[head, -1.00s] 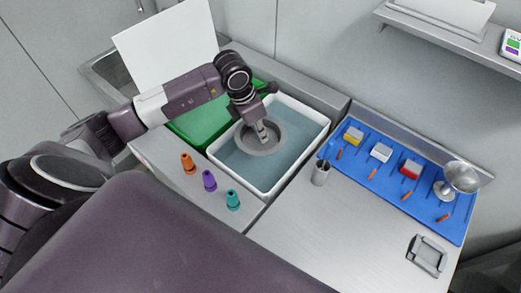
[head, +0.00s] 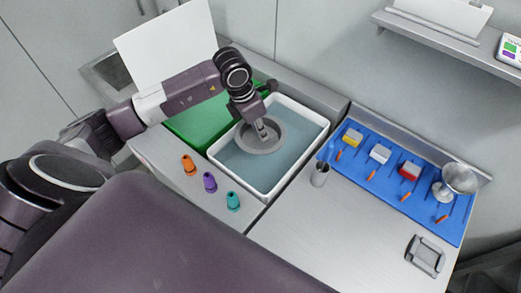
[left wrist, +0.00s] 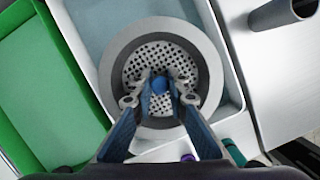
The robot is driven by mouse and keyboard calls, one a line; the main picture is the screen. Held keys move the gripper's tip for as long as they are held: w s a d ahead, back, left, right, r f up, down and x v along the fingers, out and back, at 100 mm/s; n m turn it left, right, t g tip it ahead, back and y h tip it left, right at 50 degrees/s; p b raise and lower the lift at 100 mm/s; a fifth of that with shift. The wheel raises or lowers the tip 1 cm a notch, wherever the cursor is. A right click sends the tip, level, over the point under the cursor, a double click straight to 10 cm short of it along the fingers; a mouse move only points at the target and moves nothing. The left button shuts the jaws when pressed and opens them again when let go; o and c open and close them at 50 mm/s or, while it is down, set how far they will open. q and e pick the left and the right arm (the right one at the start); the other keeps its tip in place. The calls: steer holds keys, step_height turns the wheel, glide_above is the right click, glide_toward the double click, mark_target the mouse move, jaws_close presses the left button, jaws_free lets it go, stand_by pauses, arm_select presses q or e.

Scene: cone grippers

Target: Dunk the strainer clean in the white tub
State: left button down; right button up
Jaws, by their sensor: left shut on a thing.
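The strainer (head: 278,143) is a grey round dish with a wide rim. In the left wrist view its perforated base and rim (left wrist: 210,70) show from above. My left gripper (head: 264,136) is shut on the strainer's middle, and the left wrist view shows its fingertips (left wrist: 160,84) around a small blue part there. The strainer is over or in the water of the white tub (head: 322,120); I cannot tell how deep it sits. My right gripper is not in view.
A green tray (head: 188,126) is left of the tub. Orange (head: 189,165), purple (head: 209,181) and teal (head: 233,201) cones stand in front.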

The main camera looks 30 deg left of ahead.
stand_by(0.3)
arm_select(q)
steer(key=shift+r+p, duration=1.05)
steer(key=shift+r, duration=1.05)
steer(key=shift+f, duration=0.1)
steer(key=shift+s+d+m+b, duration=0.15)
steer(key=shift+d+m+b, duration=0.2)
steer(key=shift+d+m, duration=0.3)
steer(key=s+d+r+m+g+b, duration=0.1)
steer(key=s+d+m+g+b, duration=0.2)
steer(key=s+m, duration=0.4)
steer(key=s+d+r+m+g+y+b, duration=0.1)
steer(key=s+d+r+m+g+b, duration=0.1)
steer(key=m, duration=1.9)
steer(key=s+d+g+b, duration=0.1)
steer(key=s+d+b, duration=0.1)
steer(key=s+d, duration=0.1)
steer(key=shift+s+d+r+m+y, duration=0.2)
steer(key=shift+s+m+y, duration=0.15)
steer(key=shift+s, duration=0.5)
